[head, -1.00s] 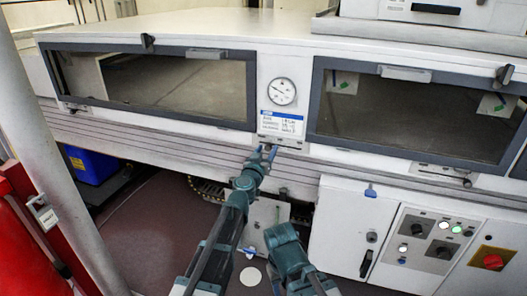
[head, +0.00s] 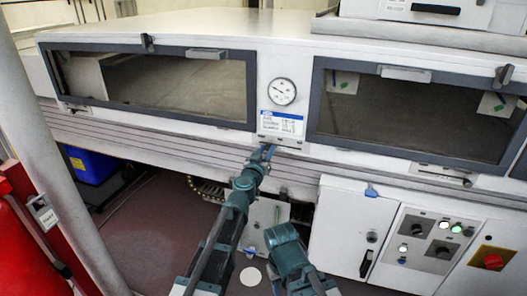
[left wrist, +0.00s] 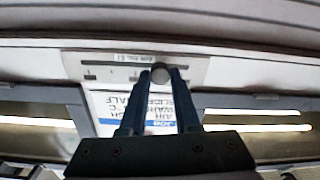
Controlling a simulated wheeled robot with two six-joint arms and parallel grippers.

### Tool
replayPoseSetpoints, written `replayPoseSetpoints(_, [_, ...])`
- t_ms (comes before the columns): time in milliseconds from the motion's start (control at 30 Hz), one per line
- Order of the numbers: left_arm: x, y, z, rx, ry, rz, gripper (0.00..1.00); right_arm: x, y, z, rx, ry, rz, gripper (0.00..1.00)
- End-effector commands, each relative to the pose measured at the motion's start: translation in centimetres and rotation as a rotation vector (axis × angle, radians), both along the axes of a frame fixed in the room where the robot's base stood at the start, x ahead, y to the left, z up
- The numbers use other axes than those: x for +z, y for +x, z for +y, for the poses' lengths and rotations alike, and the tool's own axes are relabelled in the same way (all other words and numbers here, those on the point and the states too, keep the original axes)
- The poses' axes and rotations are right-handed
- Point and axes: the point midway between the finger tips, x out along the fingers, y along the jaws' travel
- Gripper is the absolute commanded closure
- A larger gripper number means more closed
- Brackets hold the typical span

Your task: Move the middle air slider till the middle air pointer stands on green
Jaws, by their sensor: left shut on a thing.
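The middle air slider's plate (head: 277,142) is a pale strip below the blue-and-white label (head: 283,124) between the two windows. In the left wrist view the plate (left wrist: 105,70) shows a scale, and the slider's round grey knob (left wrist: 160,75) is right of its middle. My left gripper (head: 270,149) reaches up to the plate. In the left wrist view its two dark blue fingers (left wrist: 161,78) are shut on the knob. A round white dial (head: 282,91) with a dark pointer is above the label; no green shows clearly on it. My right gripper's fingers are not seen.
Dark-framed windows (head: 150,86) and (head: 408,112) flank the dial, with small green marks behind the right one. A control panel (head: 426,241) with lit buttons and a red knob (head: 493,262) are at lower right. A grey post (head: 62,150) stands at left.

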Motion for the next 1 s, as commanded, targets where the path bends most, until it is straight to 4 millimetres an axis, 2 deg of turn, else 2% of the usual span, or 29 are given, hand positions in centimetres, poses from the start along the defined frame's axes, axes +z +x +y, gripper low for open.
replayPoseSetpoints(600, [0.0, -0.1, 0.0, 0.001, 0.0, 0.0, 1.0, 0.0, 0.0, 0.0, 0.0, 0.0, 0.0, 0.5])
replayPoseSetpoints(667, [0.0, -0.2, -0.3, 0.0, 0.0, 0.0, 1.0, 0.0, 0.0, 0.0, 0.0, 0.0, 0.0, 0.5])
replayPoseSetpoints(900, [0.1, -1.2, -3.4, -0.003, -0.001, -0.001, 1.0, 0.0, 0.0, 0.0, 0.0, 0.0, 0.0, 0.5])
replayPoseSetpoints(1000, [0.1, -1.1, -3.4, 0.0, 0.0, -0.001, 1.0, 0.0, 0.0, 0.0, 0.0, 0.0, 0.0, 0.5])
